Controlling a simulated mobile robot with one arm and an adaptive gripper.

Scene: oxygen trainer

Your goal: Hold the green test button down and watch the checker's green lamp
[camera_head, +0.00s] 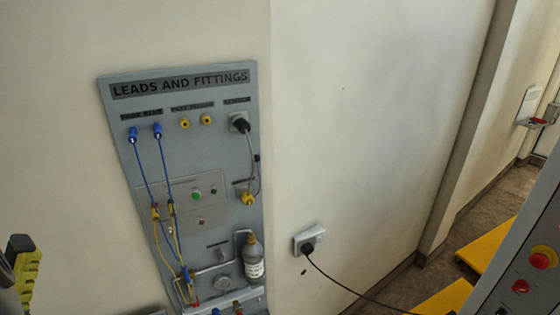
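The green test button (197,195) is on the grey checker plate (184,188), in the middle of the grey leads board. A small dark round part (213,191) sits right of the button, and a small reddish part (200,222) is below it. I cannot tell which part is the green lamp, and no green glow shows. A dark piece with yellow ribs, seemingly my gripper (26,265), is cut off at the lower left, well apart from the button. Its opening cannot be made out.
A grey plug with cable (240,124) and a small bottle (253,257) are on the board's right side. A wall socket (309,239) has a black cable. A grey console (524,268) with a red stop button is at the lower right. Bare wall lies between.

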